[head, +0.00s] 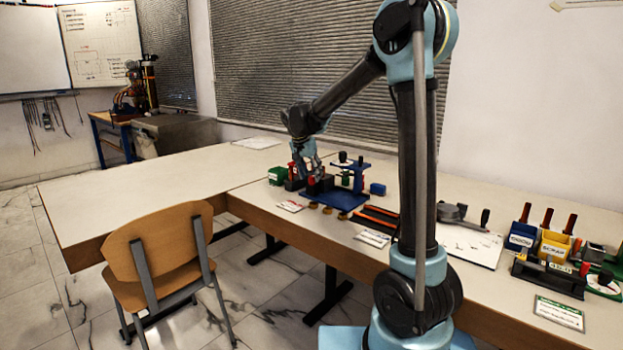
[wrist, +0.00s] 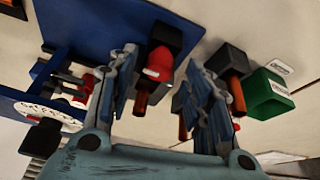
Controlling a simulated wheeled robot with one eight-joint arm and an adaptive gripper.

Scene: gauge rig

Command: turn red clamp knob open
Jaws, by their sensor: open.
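A red knob (wrist: 159,63) sits against a black block (wrist: 172,38) at the edge of the blue base plate (wrist: 70,25) in the wrist view. My gripper (wrist: 163,68) is open, with one finger on each side of the red knob. I cannot tell whether either finger touches it. In the head view my gripper (head: 305,168) points down over the left end of the blue rig base (head: 340,199). A small red part (head: 311,181) shows just beneath it, partly hidden by the fingers.
A green box (wrist: 268,93) and another black block (wrist: 228,60) stand close to the right finger. A white dial (wrist: 48,110) and further red parts (wrist: 84,88) lie to the left. A chair (head: 165,250) stands before the table, whose left part is clear.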

